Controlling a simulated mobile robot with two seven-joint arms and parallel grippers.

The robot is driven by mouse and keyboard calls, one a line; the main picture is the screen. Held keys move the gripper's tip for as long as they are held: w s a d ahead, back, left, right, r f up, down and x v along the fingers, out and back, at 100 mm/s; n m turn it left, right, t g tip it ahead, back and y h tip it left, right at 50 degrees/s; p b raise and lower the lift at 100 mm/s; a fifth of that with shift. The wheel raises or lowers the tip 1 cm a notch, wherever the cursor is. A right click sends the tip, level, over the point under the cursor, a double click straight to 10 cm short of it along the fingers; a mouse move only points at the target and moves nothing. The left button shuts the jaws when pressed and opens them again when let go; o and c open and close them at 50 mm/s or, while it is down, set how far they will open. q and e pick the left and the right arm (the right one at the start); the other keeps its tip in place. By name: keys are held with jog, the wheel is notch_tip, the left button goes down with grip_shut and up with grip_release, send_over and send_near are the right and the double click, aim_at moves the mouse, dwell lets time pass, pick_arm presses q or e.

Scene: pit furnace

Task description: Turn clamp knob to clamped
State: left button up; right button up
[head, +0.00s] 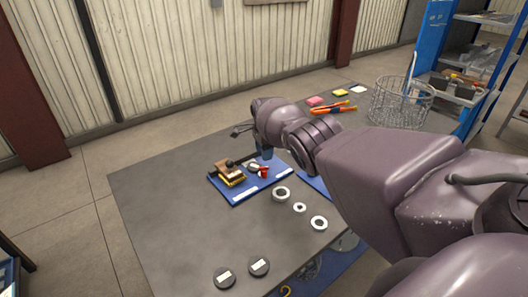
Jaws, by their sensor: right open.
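A small clamp fixture (229,174) with brown, yellow and dark parts sits on a blue board (245,196) on the dark table. A small black knob (229,163) shows on top of it; its clamp setting is too small to read. A red and white piece (262,170) lies beside the fixture on the same board. My right gripper (264,153) reaches in from the right, above the back of the board. It is open, close to the fixture and apart from the knob. Its fingertips are small and partly hidden by my wrist. My left gripper is not in view.
Several pale rings (319,223) and two black discs (259,266) lie on the table (165,205) in front of the board. At the back right are a wire basket (401,103), orange-handled pliers (334,109) and coloured pads (340,93). The table's left side is clear.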

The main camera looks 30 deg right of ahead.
notch_tip(320, 180, up, 2)
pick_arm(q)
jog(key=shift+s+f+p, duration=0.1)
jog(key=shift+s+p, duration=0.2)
pick_arm(e)
jog(key=shift+r, duration=0.2)
dwell(0.4)
